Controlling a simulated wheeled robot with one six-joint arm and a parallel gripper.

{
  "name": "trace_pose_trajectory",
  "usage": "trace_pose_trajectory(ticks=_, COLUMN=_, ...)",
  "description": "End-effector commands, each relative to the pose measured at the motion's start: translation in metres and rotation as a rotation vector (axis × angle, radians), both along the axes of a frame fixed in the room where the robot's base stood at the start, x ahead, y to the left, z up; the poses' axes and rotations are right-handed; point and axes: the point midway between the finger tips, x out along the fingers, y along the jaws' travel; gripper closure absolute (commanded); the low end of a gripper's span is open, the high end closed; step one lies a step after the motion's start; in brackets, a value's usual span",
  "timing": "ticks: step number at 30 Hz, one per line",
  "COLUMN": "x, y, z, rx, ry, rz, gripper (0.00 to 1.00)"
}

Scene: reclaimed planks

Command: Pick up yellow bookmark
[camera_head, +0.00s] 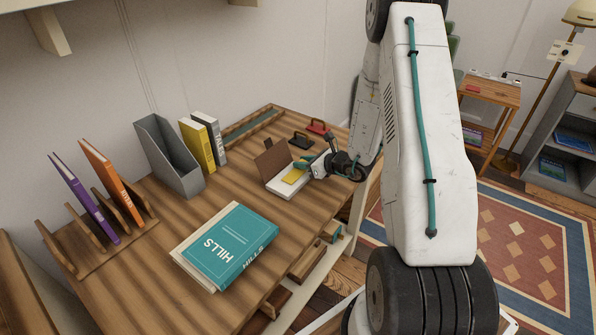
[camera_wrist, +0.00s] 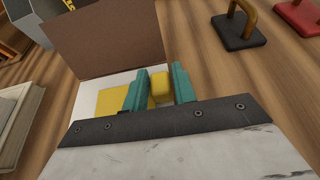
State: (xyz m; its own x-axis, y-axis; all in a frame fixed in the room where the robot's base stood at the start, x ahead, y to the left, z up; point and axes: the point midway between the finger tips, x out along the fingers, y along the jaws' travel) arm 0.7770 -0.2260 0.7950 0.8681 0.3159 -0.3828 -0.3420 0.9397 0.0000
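The yellow bookmark (camera_head: 293,175) lies flat on the white page of an open book-like item with a brown cover (camera_head: 273,157). In the wrist view its flat yellow part (camera_wrist: 112,101) shows left of my gripper, and a raised yellow block (camera_wrist: 160,88), seemingly its tab, stands between the fingers. My gripper (camera_head: 310,165) is low over the right side of the page. Its two teal fingers (camera_wrist: 160,84) are on either side of the yellow block, with little or no gap. I cannot tell whether they press on it. The lower finger parts are hidden by the gripper body.
A black handled block (camera_head: 300,141) and a red one (camera_head: 317,127) stand behind the gripper. A teal book (camera_head: 230,245) lies at the front of the desk. A grey file holder (camera_head: 168,155), a yellow binder (camera_head: 197,146) and a wooden rack (camera_head: 90,245) stand toward the wall.

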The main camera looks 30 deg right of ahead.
Motion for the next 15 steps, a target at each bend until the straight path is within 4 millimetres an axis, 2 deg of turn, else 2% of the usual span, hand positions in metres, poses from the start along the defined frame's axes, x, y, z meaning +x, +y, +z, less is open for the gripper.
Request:
trace_pose_trajectory(ticks=1, x=0.0000, y=0.0005, z=0.0000, rx=0.000, ry=0.000, rz=0.001, gripper=0.88)
trace_pose_trajectory(ticks=2, x=0.0001, y=0.0007, z=0.0001, rx=0.000, ry=0.000, rz=0.001, gripper=0.96)
trace_pose_trajectory(ticks=3, x=0.0001, y=0.0008, z=0.0001, rx=0.000, ry=0.000, rz=0.001, gripper=1.00)
trace_pose_trajectory(ticks=15, x=-0.0002, y=-0.0002, z=0.0031, rx=0.000, ry=-0.001, rz=0.000, gripper=1.00)
